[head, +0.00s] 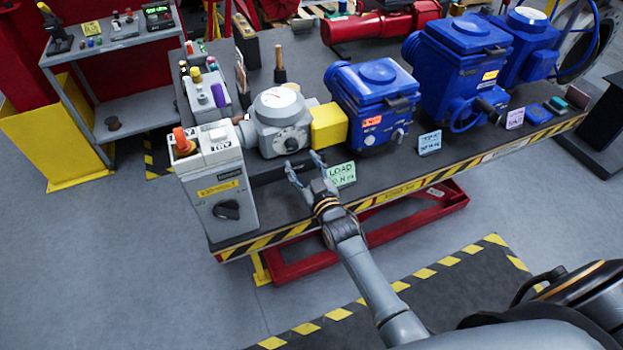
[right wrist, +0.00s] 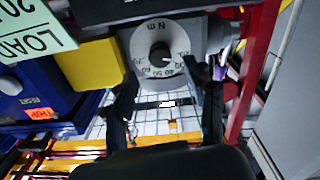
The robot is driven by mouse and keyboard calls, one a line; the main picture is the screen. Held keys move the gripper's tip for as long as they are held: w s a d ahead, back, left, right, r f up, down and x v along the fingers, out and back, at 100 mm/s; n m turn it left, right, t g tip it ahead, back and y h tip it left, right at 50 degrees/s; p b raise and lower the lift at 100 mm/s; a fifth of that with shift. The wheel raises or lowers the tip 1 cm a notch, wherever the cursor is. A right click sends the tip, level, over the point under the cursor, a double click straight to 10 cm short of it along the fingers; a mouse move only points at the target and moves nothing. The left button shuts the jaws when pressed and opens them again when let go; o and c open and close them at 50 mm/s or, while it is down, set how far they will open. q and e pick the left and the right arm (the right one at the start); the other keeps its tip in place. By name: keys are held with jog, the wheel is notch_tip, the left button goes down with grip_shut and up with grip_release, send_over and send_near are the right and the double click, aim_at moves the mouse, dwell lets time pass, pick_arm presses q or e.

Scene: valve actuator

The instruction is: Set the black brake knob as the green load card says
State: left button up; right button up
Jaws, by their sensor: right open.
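The black brake knob (right wrist: 160,55) sits at the middle of a pale round dial with printed numbers and "N m", on the grey unit. It also shows in the head view (head: 291,144). The green load card (head: 342,174) stands at the table's front edge, right of my right gripper (head: 302,162). The card also shows in the right wrist view (right wrist: 35,42), reading "LOAD" and a number starting "20", partly cut off. My right gripper is open and empty, its fingers spread in front of the dial, apart from the knob. My left gripper is out of view.
A grey control box (head: 218,188) with a black rotary switch stands left of the dial. A yellow block (head: 327,126) joins the grey unit to a blue actuator (head: 374,105). Other blue actuators and small cards stand to the right. Free floor lies before the table.

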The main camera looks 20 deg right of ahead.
jog(key=s, duration=0.7)
jog(key=shift+d, duration=0.1)
